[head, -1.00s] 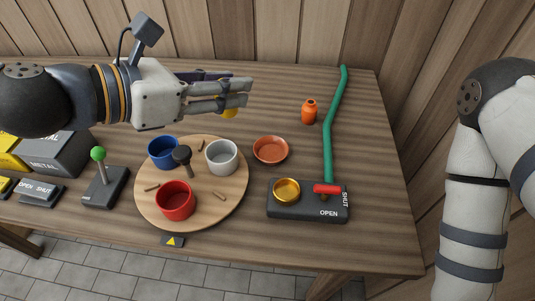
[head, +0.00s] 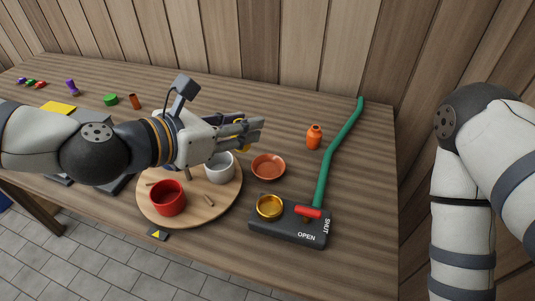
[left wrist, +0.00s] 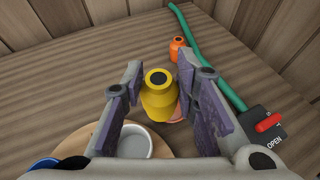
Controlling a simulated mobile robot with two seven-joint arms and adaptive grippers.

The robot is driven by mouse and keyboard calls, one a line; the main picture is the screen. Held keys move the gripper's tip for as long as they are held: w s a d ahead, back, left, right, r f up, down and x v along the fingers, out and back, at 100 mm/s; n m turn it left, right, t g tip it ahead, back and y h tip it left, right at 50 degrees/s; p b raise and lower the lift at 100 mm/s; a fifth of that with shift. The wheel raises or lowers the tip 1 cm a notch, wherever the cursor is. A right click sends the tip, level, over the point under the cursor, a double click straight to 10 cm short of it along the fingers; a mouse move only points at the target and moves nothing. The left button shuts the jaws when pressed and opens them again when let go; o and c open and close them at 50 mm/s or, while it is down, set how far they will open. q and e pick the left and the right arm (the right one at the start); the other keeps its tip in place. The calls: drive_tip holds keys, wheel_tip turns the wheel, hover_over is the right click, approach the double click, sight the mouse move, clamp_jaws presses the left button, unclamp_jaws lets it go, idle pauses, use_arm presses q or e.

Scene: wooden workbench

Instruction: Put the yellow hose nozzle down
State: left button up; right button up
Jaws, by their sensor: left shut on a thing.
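The yellow hose nozzle (left wrist: 159,95) is between the fingers of my left gripper (left wrist: 160,90) in the left wrist view, its dark round opening facing up. In the head view the left gripper (head: 250,131) reaches in from the left, shut on the nozzle, which shows only as small yellow bits (head: 243,148) behind the fingers. The gripper is behind the grey cup (head: 219,170) and up-left of the terracotta dish (head: 268,167). In the wrist view the nozzle partly hides this dish. I cannot tell its exact height above the table. My right gripper is out of view.
A round wooden board (head: 227,197) carries the grey cup and a red cup (head: 168,198). Right of it are a dark valve block (head: 285,230) with a brass cup and red handle, a green hose (head: 328,165) and an orange bottle (head: 314,138). Bare wood lies behind the dish.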

use_arm(q)
drive_tip(key=w+d+f, duration=0.1)
drive_tip(key=f, duration=0.1)
drive_tip(key=d+f, duration=0.2)
drive_tip(key=w+d+f+b, duration=0.1)
drive_tip(key=f, duration=0.1)
drive_tip(key=shift+w+d+f, duration=0.2)
drive_tip(key=shift+w+d, duration=0.05)
drive_tip(key=shift+w, duration=0.05)
wheel_tip(320, 180, down, 3)
drive_tip(key=shift+w+d+f+b, duration=0.1)
drive_tip(key=shift+d+f+b, duration=0.1)
drive_tip(key=shift+b, duration=0.1)
drive_tip(key=shift+r, duration=0.15)
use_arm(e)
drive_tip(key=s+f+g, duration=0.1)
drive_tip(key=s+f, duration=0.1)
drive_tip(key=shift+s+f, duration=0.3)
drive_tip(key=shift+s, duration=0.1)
use_arm(q)
drive_tip(key=o, duration=0.6)
drive_tip(key=shift+f, duration=0.25)
drive_tip(key=o, duration=0.5)
drive_tip(key=shift+c, duration=0.2)
drive_tip(key=shift+r, duration=0.1)
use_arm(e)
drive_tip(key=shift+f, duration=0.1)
